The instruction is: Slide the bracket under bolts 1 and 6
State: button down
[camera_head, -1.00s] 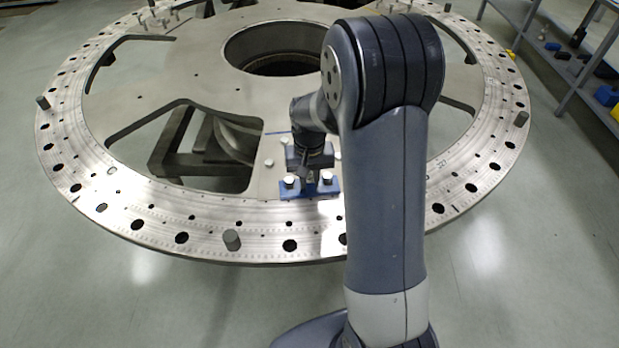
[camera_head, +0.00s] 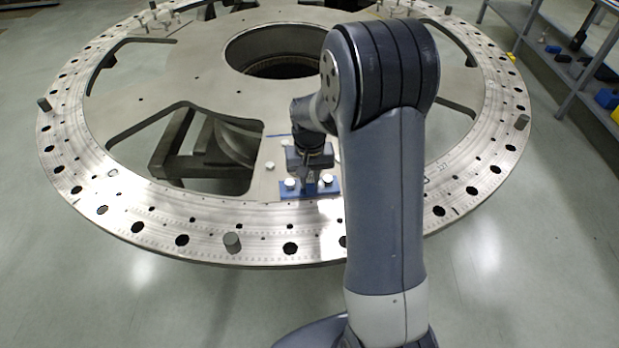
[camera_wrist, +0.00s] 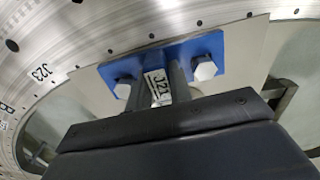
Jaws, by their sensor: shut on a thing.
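The blue bracket (camera_head: 296,194) lies on the near ring of the metal turret plate (camera_head: 205,213). In the wrist view the blue bracket (camera_wrist: 193,47) is a flat strip across the picture, with a bolt head at each side of my gripper. The left bolt (camera_head: 290,183) and right bolt (camera_head: 327,179) also show there as white hex heads (camera_wrist: 123,89) (camera_wrist: 205,69). I cannot read their numbers or tell whether the bracket is fully under the heads. My gripper (camera_head: 311,180) points down, its fingers shut on the bracket's middle part, which is mostly hidden.
A large cut-out (camera_head: 190,150) opens left of the bracket. A shelf (camera_head: 570,70) stands at the far right. My arm hides the plate right of the bracket.

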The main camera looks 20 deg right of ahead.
jog(key=shift+f, duration=0.1)
jog(key=c, duration=1.2)
grip_release()
jog(key=shift+r+p, duration=1.1)
jog(key=shift+r, duration=0.45)
jog(key=s+r+p, duration=0.3)
jog(key=s+r, duration=0.1)
jog(key=r, duration=0.2)
jog(key=shift+a+p, duration=0.35)
